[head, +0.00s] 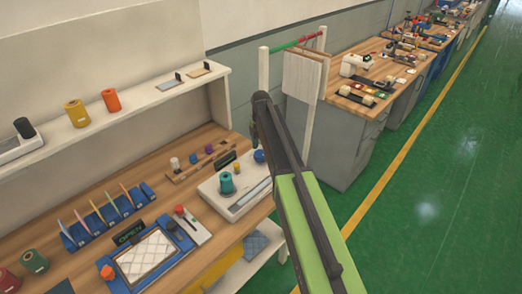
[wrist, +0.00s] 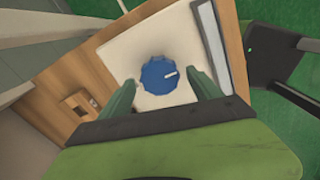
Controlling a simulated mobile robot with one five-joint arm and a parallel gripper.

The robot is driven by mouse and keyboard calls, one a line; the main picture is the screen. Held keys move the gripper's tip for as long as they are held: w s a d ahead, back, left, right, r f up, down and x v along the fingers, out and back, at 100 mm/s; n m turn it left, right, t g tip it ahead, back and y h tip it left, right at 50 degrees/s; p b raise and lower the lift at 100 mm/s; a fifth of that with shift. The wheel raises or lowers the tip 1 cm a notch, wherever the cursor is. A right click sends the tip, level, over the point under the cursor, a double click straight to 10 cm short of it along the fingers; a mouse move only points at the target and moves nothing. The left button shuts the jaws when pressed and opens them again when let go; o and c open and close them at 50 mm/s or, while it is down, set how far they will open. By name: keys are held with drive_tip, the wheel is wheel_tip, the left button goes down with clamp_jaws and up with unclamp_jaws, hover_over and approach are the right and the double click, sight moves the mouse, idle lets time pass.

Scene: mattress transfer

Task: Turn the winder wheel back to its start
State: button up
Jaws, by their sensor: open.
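The winder wheel is a blue, ridged knob (wrist: 159,75) with a white pointer mark, seen from above in the wrist view. The mark points right and slightly up. It sits on a white plate; in the head view the blue wheel (head: 259,156) is at the far end of the white winder base (head: 245,206), beside my arm. My gripper (wrist: 161,83) is open, with its two green fingers apart at the wheel's lower left and lower right. I cannot tell whether they touch it.
A teal spool (head: 226,183) stands on the same base. A wooden rack with small spools (head: 202,160) is behind it. A blue tray with a patterned pad (head: 146,254) lies at the front. A white post and hanging boards (head: 304,76) stand close behind my arm. Green floor is clear at right.

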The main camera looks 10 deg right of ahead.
wheel_tip(320, 180, up, 16)
drive_tip(key=p, duration=1.5)
drive_tip(key=b, duration=0.5)
hover_over(261, 155)
wheel_tip(261, 155, down, 5)
drive_tip(key=s+f+m+b, duration=0.1)
drive_tip(key=s+f+b, duration=0.1)
drive_tip(key=s, duration=0.2)
drive_tip(key=s+f+m+b, duration=0.1)
drive_tip(key=s+f+b, duration=0.2)
drive_tip(key=s, duration=0.1)
drive_tip(key=s+f+m+b, duration=0.1)
drive_tip(key=s+f+b, duration=0.2)
drive_tip(key=s, duration=0.1)
drive_tip(key=shift+s+m, duration=0.2)
drive_tip(key=shift+m, duration=0.1)
drive_tip(key=s+f+m+b, duration=0.2)
drive_tip(key=s+m+b, duration=0.1)
drive_tip(key=s+m, duration=1.1)
drive_tip(key=m, duration=0.5)
drive_tip(key=shift+s+f, duration=0.2)
drive_tip(key=shift+f, duration=0.2)
